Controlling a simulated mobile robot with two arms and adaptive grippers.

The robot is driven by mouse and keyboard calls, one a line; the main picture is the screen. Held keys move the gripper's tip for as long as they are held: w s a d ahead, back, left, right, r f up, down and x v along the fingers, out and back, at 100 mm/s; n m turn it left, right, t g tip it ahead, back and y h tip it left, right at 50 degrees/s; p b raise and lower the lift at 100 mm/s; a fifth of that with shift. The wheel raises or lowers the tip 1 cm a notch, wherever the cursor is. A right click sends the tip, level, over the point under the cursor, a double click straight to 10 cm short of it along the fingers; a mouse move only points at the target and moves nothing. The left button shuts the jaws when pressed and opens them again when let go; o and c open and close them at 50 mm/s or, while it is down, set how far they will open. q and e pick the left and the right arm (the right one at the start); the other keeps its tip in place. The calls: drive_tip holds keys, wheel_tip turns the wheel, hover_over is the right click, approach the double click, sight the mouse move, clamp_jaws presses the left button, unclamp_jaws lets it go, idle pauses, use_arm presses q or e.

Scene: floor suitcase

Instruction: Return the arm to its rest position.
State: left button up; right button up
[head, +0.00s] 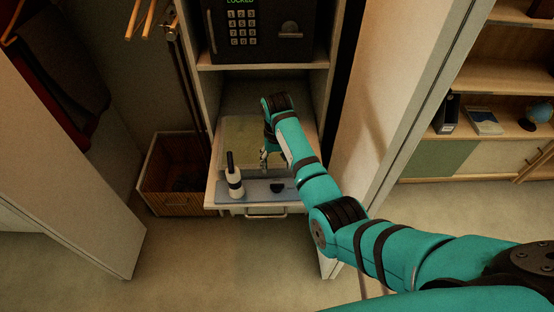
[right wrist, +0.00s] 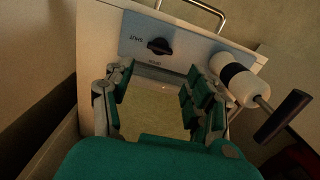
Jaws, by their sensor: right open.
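My right arm reaches from the lower right into the open closet in the head view. My right gripper (head: 265,157) is over the pulled-out unit (head: 211,192), just behind its blue-grey panel (head: 257,197). In the right wrist view the right gripper (right wrist: 158,82) is open, with nothing between its fingers. A black knob (head: 278,187) sits on the panel, apart from the fingers; it also shows in the right wrist view (right wrist: 159,46), with small lettering beside it. A white and black piece with a dark rod (head: 235,186) stands at the panel's left end, close to one finger in the wrist view (right wrist: 241,84). My left gripper is out of view.
A safe with a keypad (head: 241,22) is on the shelf above. A wooden crate (head: 176,203) stands left of the unit. Closet door panels (head: 75,170) flank the opening. Wooden shelves (head: 480,135) are at right. The floor (head: 200,270) in front is clear.

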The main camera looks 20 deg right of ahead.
drive_tip(key=shift+r, duration=0.55)
